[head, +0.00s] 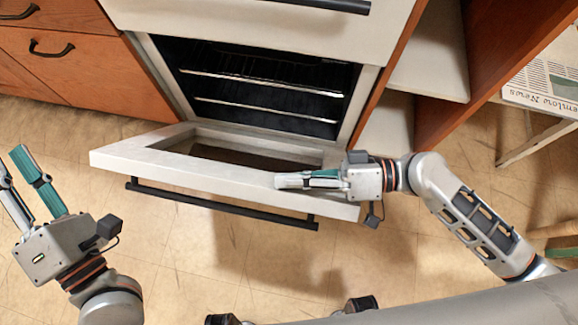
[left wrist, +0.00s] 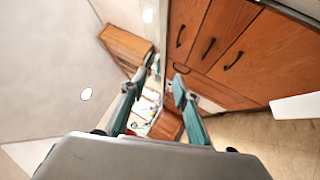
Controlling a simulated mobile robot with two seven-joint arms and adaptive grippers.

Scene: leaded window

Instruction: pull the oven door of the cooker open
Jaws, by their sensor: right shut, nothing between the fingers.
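The oven door (head: 125,158) of the white cooker (head: 270,25) is swung well down, and the dark cavity with its racks (head: 262,90) shows behind it. The door's black bar handle (head: 215,203) runs along its outer face. My right gripper (head: 280,181) is shut and empty, lying over the right part of the door frame above the handle; I cannot tell whether it touches the door. My left gripper (head: 30,165) is open and empty, left of the door and apart from it. Its fingers also show in the left wrist view (left wrist: 153,90).
Wooden drawers with black handles (head: 52,48) stand left of the cooker. An open wooden shelf unit (head: 485,65) stands to its right. A newspaper (head: 540,85) lies at the far right. The tiled floor (head: 190,270) before the door is clear.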

